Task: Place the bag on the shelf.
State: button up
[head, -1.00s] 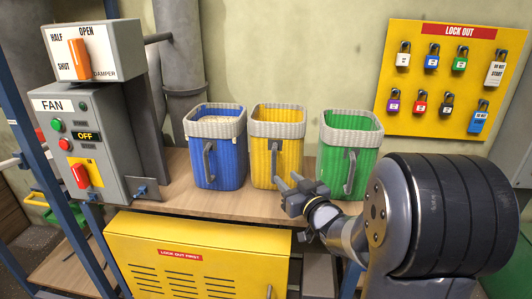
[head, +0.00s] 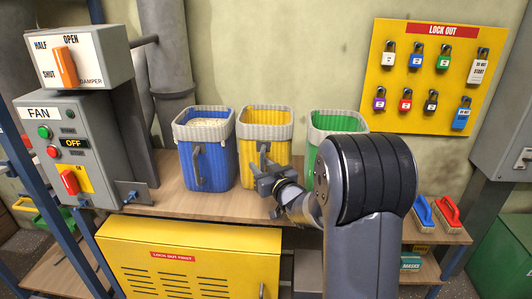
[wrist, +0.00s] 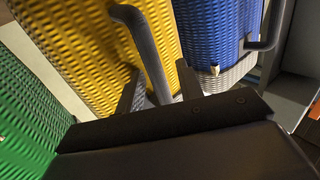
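Three woven containers with pale rims and dark side handles stand in a row: a blue one (head: 212,160), a yellow one (head: 270,131) and a green one (head: 335,121). None is plainly a bag; the blue one holds something whitish, not clearly made out. They stand on a wooden shelf (head: 160,206). My gripper (head: 261,165) is in front of the yellow container. In the wrist view its fingers (wrist: 158,90) are apart, and the yellow container's handle (wrist: 142,42) appears between them. Contact cannot be told. My arm hides part of the green container.
A yellow cabinet (head: 190,262) is below the shelf. A fan control box (head: 75,150) stands left, with pipes (head: 165,60) behind. A yellow lockout board (head: 435,75) hangs on the wall. Red (head: 447,212) and blue (head: 424,211) brushes lie at right.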

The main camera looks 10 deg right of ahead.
grip_shut()
dwell(0.6)
